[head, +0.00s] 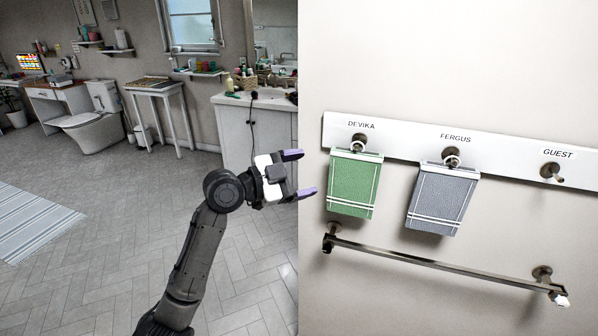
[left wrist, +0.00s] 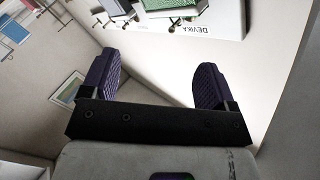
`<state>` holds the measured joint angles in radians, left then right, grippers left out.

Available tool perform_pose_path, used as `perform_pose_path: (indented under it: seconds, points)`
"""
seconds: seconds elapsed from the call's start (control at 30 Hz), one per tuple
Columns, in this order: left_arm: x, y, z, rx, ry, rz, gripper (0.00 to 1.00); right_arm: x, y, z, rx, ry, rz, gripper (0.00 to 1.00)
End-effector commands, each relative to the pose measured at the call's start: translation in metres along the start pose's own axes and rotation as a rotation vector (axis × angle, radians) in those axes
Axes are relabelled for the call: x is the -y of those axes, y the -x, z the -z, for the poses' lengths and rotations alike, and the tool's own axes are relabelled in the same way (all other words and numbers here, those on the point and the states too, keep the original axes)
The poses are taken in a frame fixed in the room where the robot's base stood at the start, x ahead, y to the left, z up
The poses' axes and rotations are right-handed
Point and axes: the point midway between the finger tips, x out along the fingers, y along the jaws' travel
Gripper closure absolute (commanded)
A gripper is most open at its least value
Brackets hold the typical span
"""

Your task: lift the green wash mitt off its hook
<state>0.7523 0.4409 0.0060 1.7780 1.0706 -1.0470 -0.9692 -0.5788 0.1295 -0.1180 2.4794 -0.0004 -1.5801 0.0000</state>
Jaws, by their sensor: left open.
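The green wash mitt (head: 352,186) hangs from the hook (head: 357,144) under the label DEVIKA on the white rail in the head view. Part of it shows at the top of the left wrist view (left wrist: 165,5). My left gripper (head: 304,173) is open and empty, just left of the mitt in the head view, apart from it as far as I can tell. Its two purple fingers frame bare wall in the left wrist view (left wrist: 157,85). My right gripper is in neither view.
A grey-blue mitt (head: 440,198) hangs under FERGUS, right of the green one. The GUEST hook (head: 551,171) is empty. A metal towel bar (head: 430,261) runs below the mitts. The white rail (head: 400,147) backs the hooks. A cabinet (head: 240,128) stands behind my left arm.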

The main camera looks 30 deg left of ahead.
Motion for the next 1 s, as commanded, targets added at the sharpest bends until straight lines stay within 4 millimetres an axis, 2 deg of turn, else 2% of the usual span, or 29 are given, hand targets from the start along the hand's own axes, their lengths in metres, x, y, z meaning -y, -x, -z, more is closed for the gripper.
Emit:
perform_pose_path:
  seconds: [0.1,0.27,0.7,1.0]
  points:
    - [0.013,0.000,0.009,-0.027,-0.016,0.016,0.19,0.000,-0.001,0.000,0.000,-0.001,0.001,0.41]
    - [0.019,-0.013,0.015,-0.039,-0.019,0.021,0.19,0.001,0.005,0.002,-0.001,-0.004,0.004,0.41]
    - [0.020,-0.089,0.018,-0.036,-0.018,0.019,0.19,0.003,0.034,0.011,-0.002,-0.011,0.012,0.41]
    - [0.020,-0.124,0.018,-0.035,-0.020,0.021,0.19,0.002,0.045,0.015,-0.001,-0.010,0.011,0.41]
